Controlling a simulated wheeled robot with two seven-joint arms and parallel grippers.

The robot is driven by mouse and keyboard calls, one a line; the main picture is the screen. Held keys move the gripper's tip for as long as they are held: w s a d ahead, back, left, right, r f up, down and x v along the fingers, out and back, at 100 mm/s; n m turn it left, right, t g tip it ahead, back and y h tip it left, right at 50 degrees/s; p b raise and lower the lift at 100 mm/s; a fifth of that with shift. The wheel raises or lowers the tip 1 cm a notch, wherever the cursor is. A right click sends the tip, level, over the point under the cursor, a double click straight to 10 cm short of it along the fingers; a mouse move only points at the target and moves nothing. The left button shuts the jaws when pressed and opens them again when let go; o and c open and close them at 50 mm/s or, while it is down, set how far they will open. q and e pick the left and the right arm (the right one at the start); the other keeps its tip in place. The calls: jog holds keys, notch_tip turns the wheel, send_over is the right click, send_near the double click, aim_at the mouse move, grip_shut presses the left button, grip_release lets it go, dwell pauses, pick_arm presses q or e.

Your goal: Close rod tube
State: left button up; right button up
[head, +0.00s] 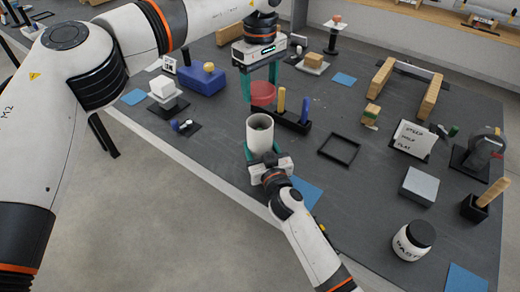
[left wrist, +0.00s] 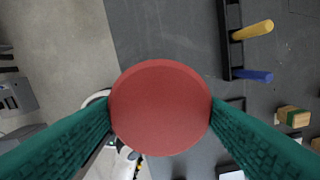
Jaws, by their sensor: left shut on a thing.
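A white tube (head: 260,138) stands upright near the table's front edge, its dark open mouth facing up. My right gripper (head: 262,155) has its teal fingers on either side of the tube and grips it low down. My left gripper (head: 262,90) points down with its teal fingers shut on a round red cap (head: 262,94). In the head view the cap appears just above the tube's mouth, with a gap between them. In the left wrist view the red cap (left wrist: 160,108) fills the middle between the fingers and hides most of the tube.
A black rack (head: 292,125) with a yellow and a blue peg stands close behind the tube. A blue block (head: 202,80) and a white cube on a stand (head: 163,88) are to the left. A black square frame (head: 339,150) lies to the right. A lidded white jar (head: 412,242) stands front right.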

pick_arm(q)
jog(key=shift+f, duration=2.5)
jog(key=shift+f, duration=0.9)
jog(key=shift+f, duration=0.65)
jog(key=o, duration=1)
notch_tip(320, 180, up, 12)
